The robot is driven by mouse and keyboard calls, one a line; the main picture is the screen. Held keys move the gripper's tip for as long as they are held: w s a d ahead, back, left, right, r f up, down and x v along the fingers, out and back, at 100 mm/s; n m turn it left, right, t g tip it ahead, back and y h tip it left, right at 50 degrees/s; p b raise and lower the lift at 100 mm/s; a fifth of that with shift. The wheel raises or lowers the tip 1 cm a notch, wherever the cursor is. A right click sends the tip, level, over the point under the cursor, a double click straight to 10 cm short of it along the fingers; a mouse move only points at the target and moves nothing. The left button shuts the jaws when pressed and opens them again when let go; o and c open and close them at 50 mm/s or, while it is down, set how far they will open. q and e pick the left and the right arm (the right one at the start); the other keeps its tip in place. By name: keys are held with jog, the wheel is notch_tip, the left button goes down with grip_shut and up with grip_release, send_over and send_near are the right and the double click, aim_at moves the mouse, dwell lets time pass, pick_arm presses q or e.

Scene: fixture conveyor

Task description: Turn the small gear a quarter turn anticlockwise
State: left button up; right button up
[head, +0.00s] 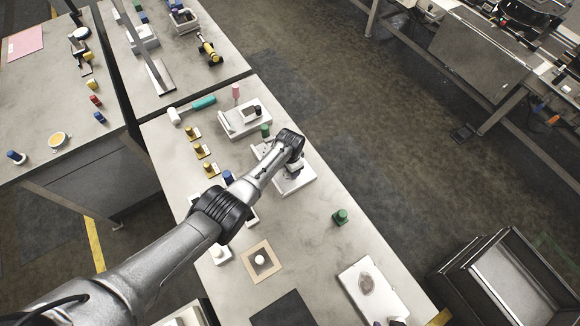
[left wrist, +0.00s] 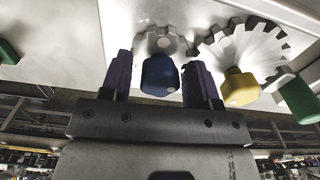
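In the left wrist view, the small grey gear (left wrist: 160,42) has a blue knob (left wrist: 160,76). It sits beside a larger toothed gear (left wrist: 245,48) with a yellow knob (left wrist: 240,88). My left gripper (left wrist: 160,66) is open, with one dark purple finger on each side of the blue knob. A gap shows on the left of the knob; the right finger is close, and I cannot tell if it touches. In the head view, my left arm reaches over the white gear plate (head: 297,185) and hides the gears and fingertips. My right gripper is not in view.
A green knob (left wrist: 300,98) stands right of the yellow one. A green knobbed part (head: 340,216) stands on the bench right of the plate. Several yellow-knobbed parts (head: 201,151) stand left. The bench right of the plate is mostly clear.

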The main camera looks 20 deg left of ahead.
pick_arm(q)
jog(key=shift+o, duration=0.4)
jog(key=shift+r, duration=0.1)
jog(key=shift+r, duration=0.35)
notch_tip(320, 180, up, 13)
jog(key=p, duration=0.3)
dwell(0.4)
